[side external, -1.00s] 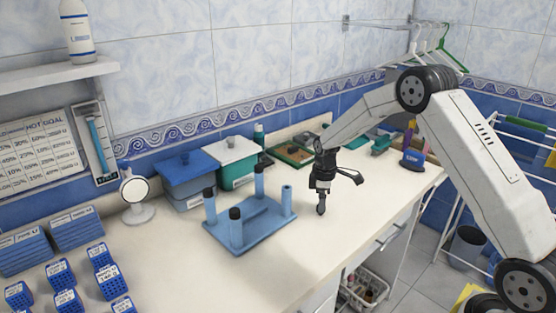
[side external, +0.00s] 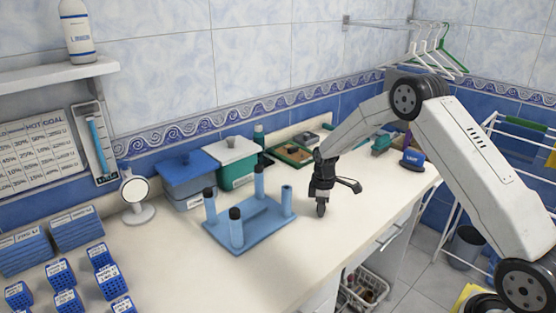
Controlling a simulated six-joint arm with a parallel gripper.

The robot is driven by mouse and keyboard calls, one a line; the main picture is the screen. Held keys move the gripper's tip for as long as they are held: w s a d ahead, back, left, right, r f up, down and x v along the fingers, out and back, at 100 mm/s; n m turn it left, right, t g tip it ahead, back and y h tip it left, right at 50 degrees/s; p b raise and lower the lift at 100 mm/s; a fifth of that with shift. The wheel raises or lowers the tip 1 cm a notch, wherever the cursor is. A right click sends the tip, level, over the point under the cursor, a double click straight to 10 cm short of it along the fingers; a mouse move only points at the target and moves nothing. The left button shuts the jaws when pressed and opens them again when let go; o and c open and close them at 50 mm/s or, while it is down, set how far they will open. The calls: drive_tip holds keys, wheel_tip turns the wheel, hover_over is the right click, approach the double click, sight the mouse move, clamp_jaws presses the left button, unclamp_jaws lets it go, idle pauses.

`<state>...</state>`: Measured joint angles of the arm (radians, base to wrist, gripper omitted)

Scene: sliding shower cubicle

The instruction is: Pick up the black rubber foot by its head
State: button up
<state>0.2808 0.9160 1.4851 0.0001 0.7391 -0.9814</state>
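My gripper (side external: 320,207) points straight down just above the cream counter, right of a blue stand. A small dark piece shows at its fingertips, low against the counter. It may be the loose black rubber foot, but I cannot separate it clearly from the dark fingers. I cannot tell whether the fingers are open or shut. The blue stand (side external: 252,228) has upright posts. Black feet cap the front post (side external: 235,213), the left post (side external: 209,192) and the back post (side external: 258,168). The right post (side external: 287,200) has a bare blue top.
Blue (side external: 186,172) and green, white-lidded (side external: 234,165) tubs stand behind the stand. A round mirror (side external: 135,190) is left of them. Small blue baskets (side external: 62,273) fill the front left. Counter in front of the stand is clear.

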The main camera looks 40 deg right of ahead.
clamp_jaws()
drive_tip(key=shift+r, duration=0.15)
drive_tip(key=shift+r, duration=0.5)
wheel_tip(320, 180, up, 2)
drive_tip(key=s+a+r, duration=0.3)
drive_tip(key=s+r, duration=0.6)
drive_tip(key=s, duration=0.4)
drive_tip(key=shift+s+a+r, duration=0.15)
drive_tip(key=shift+s+r, duration=0.15)
drive_tip(key=shift+r, duration=0.05)
